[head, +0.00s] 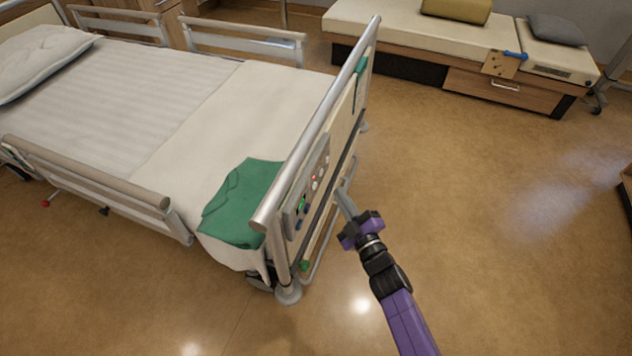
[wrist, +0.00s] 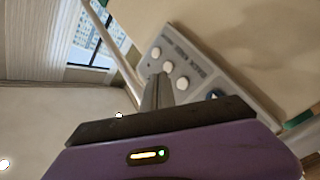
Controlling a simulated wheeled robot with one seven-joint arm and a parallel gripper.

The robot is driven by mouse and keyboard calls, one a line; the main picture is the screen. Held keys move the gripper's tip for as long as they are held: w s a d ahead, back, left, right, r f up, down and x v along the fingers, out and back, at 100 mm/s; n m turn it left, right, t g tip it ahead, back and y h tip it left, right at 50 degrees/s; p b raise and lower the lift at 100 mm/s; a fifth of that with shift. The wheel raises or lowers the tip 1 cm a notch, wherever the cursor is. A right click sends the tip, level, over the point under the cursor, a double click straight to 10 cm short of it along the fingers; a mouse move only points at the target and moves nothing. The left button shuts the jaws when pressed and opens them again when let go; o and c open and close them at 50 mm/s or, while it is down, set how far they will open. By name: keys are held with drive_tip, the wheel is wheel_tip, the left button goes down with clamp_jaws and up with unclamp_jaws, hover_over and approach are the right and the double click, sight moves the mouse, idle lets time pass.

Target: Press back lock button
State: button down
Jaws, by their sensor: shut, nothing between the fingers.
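The control panel (head: 305,192) is a grey plate on the outer face of the bed's footboard, with several small round buttons and a green light. In the wrist view the panel (wrist: 205,70) shows white round buttons in a row, a dark blue button (wrist: 215,95) and lettering too blurred to read. I cannot tell which button is the back lock. My gripper (head: 343,192) is shut and empty, pointing at the footboard just right of the panel. In the wrist view my gripper's fingers (wrist: 157,88) overlap the panel and hide part of it; contact cannot be told.
The bed (head: 190,110) has rails and a green cloth (head: 240,203) at its foot corner. The footboard's top bar (head: 320,115) rises beside my gripper. A bench (head: 400,32) with cushions stands at the back. The floor (head: 470,200) to the right is clear.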

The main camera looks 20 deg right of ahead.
drive_tip(key=shift+s+d+p, duration=0.3)
drive_tip(key=shift+s+d, duration=0.2)
drive_tip(key=shift+d, duration=0.2)
drive_tip(key=s+d+r+p, duration=0.2)
drive_tip(key=s+d+p, duration=0.2)
drive_tip(key=d, duration=0.2)
drive_tip(key=shift+s+d+p, duration=0.25)
drive_tip(key=shift+s+p, duration=0.1)
idle(0.4)
wheel_tip(320, 180, up, 4)
drive_tip(key=d+m+h, duration=0.2)
drive_tip(key=s+a+r+m+g, duration=0.1)
drive_tip(key=s+a+r+m, duration=0.2)
drive_tip(key=s, duration=0.9)
drive_tip(key=s+a+r+m+g+p, duration=0.1)
drive_tip(key=s+a+r+m, duration=0.2)
drive_tip(key=s+r, duration=0.6)
drive_tip(key=s+a+r+m+g+p, duration=0.1)
drive_tip(key=s+a+r+m, duration=0.2)
drive_tip(key=s, duration=1.3)
drive_tip(key=shift+a+r+g+h, duration=0.3)
drive_tip(key=shift+r+g, duration=0.1)
drive_tip(key=shift+r, duration=1.05)
